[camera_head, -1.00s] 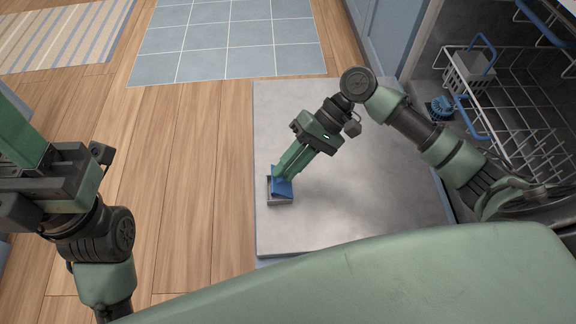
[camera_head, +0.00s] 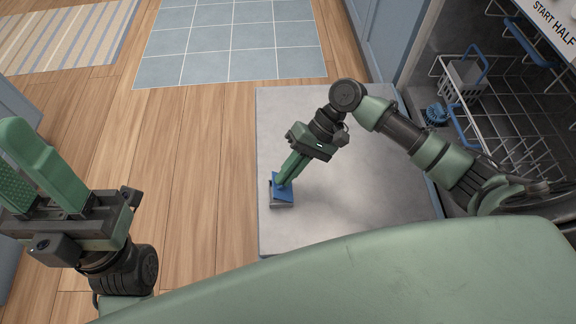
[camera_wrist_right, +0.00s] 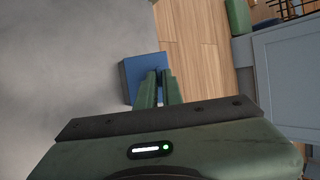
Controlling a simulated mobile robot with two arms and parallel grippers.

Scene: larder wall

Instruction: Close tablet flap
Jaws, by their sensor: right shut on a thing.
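The blue tablet flap (camera_head: 286,195) sits on a small grey dispenser box (camera_head: 283,206) near the left edge of the open dishwasher door. The flap is tilted over the box and covers most of it. My right gripper (camera_head: 281,184) is shut on the flap, its fingers reaching down from the upper right. The right wrist view shows the fingertips (camera_wrist_right: 158,74) close together at the blue flap (camera_wrist_right: 143,70); the fingers hide part of it. My left gripper (camera_head: 38,165) is open and empty at the left, over the floor, far from the flap.
The grey door panel (camera_head: 350,205) lies flat with clear room around the box. Dishwasher racks (camera_head: 500,120) with a grey cutlery basket (camera_head: 462,78) stand at the right. Wooden floor (camera_head: 190,150) is free to the left.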

